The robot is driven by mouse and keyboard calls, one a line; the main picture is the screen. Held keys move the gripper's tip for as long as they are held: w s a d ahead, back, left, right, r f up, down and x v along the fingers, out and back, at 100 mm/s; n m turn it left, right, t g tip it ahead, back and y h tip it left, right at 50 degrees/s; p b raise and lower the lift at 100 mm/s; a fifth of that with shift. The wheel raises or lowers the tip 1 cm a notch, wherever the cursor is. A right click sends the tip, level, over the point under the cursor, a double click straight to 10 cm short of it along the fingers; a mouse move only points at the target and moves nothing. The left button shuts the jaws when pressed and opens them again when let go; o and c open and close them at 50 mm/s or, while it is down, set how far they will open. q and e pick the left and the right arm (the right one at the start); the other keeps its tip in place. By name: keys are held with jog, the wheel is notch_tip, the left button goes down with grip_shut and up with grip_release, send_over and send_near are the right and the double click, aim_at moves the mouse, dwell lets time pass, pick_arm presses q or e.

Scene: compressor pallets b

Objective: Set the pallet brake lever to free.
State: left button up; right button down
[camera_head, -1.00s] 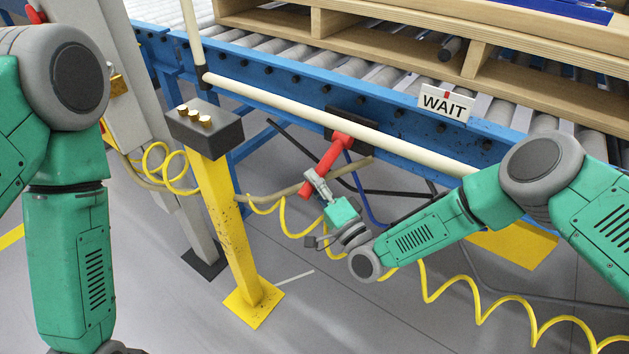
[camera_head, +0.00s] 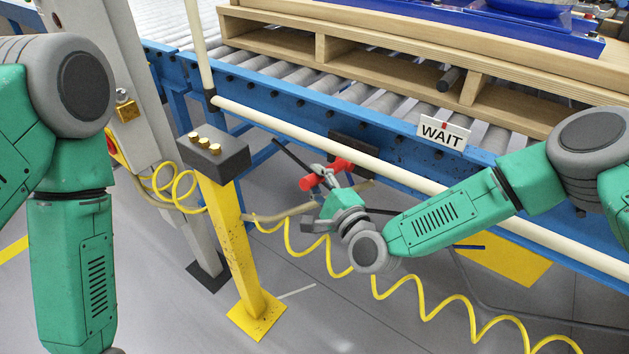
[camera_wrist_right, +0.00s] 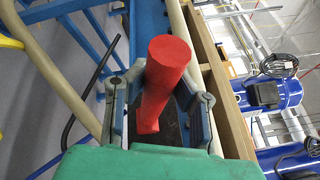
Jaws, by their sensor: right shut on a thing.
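The red brake lever (camera_head: 309,183) sticks out from a dark mount (camera_head: 352,145) on the blue conveyor side, below the cream rail. It looks short and foreshortened in the head view. My right gripper (camera_head: 322,174) is shut on its grip. In the right wrist view the red lever (camera_wrist_right: 166,70) runs between the fingers of the right gripper (camera_wrist_right: 165,95), its round end towards the camera. A sign (camera_head: 443,132) above the lever reads WAIT. My left arm hangs at the left of the head view, its gripper out of view.
A cream rail (camera_head: 290,123) runs just above my right gripper. A yellow post (camera_head: 236,240) with a dark button box (camera_head: 213,152) stands to the left. A coiled yellow hose (camera_head: 425,312) hangs below my right arm. A wooden pallet (camera_head: 400,75) rests on the rollers.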

jog(key=shift+r, duration=0.25)
jog(key=c, duration=1.3)
grip_release()
jog(key=shift+d, duration=0.1)
jog(key=shift+s+d, duration=0.1)
jog(key=shift+s+d, duration=0.15)
jog(key=shift+s, duration=0.15)
jog(key=v, duration=1.1)
jog(key=shift+f, duration=0.1)
